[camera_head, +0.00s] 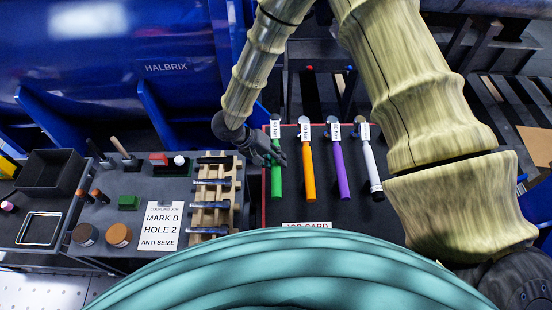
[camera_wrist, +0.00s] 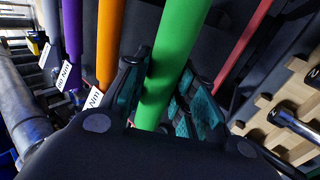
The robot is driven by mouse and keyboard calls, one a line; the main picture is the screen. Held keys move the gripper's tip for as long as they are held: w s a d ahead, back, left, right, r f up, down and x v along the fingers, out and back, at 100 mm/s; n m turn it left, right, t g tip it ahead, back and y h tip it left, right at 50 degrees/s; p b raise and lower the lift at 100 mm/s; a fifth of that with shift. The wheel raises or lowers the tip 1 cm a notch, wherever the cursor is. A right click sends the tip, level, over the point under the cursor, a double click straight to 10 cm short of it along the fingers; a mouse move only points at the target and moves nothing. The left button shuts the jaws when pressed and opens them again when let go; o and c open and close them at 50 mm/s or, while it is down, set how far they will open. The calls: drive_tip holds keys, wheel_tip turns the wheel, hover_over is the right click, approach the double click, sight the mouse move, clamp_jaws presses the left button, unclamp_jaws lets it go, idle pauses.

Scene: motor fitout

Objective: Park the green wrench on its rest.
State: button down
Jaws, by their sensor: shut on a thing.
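The green wrench (camera_head: 276,180) lies at the left end of a row of torque wrenches on a dark board, with a white label near its head. My gripper (camera_head: 276,158) is at its upper part, coming from the left. In the wrist view the green handle (camera_wrist: 174,60) passes between the two teal-padded fingers of my gripper (camera_wrist: 165,100), which are closed around it. The wrench is in line with its neighbours. I cannot tell whether it touches the board or which rest belongs to it.
An orange wrench (camera_head: 308,175), a purple wrench (camera_head: 342,178) and a white wrench (camera_head: 371,170) lie to the right. A wooden rack (camera_head: 211,215) with several dark tools stands left. A sign (camera_head: 163,222) reads "MARK B HOLE 2 ANTI-SEIZE". A red line (camera_head: 264,200) edges the board.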

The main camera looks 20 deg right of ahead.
drive_tip(key=shift+f, duration=0.7)
drive_tip(key=c, duration=1.1)
unclamp_jaws()
drive_tip(key=v, duration=1.2)
